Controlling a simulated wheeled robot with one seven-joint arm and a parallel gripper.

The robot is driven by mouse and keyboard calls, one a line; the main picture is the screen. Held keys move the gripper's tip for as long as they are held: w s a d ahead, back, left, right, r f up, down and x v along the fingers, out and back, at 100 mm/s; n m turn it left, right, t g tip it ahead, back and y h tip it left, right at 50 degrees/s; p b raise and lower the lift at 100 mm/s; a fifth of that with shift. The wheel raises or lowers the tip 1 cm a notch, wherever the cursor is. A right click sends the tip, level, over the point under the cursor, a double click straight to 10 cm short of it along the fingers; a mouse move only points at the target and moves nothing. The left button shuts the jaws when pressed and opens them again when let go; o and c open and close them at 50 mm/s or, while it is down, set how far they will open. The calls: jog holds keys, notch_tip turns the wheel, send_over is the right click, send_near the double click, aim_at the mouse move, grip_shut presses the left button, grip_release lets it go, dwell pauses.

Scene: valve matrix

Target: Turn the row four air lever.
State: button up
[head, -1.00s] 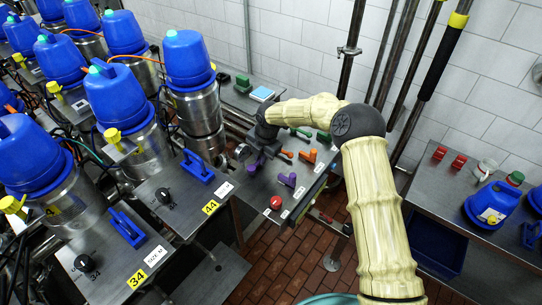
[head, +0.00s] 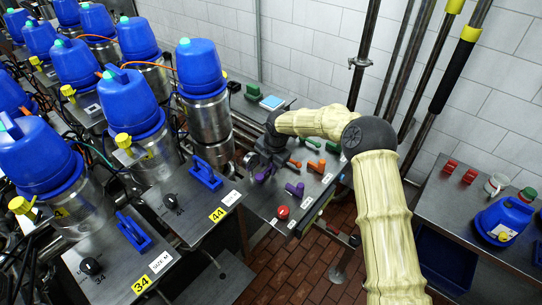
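A steel panel (head: 262,212) carries pairs of coloured levers: green (head: 306,131), orange (head: 316,167) and purple (head: 295,189). A second purple lever (head: 264,174) lies close below my gripper (head: 256,164). I cannot read the small labels, so I cannot tell which lever is the row four air lever. My gripper is over the panel's left part, its dark body partly covering the levers there. Its fingers are too small and dark to show whether they are open or touching anything.
A red button (head: 283,212) sits at the panel's front. Blue-topped canisters (head: 199,68) crowd the left. A steel table (head: 455,215) stands right. Pipes (head: 362,60) rise behind.

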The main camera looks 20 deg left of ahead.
jog(key=d+r+b, duration=0.1)
jog(key=r+b, duration=0.1)
jog(key=r, duration=0.6)
jog(key=s+d+r+b, duration=0.1)
jog(key=d+r+b, duration=0.1)
jog(key=r, duration=0.7)
jog(key=shift+s, duration=0.1)
jog(key=s+d+f+m, duration=0.2)
jog(key=s+d+m, duration=0.5)
jog(key=d+m, duration=0.3)
jog(key=s+d+f+m+t+h, duration=0.1)
jog(key=s+d+f+m, duration=0.1)
jog(key=s+d+m, duration=0.6)
jog(key=s+d+f+m+h, duration=0.1)
jog(key=s+d+f+m, duration=0.1)
jog(key=s+d+m, duration=0.6)
jog(key=d+m, duration=0.6)
jog(key=d, duration=0.2)
jog(key=shift+f+t, duration=0.35)
jog(key=shift+t, duration=0.05)
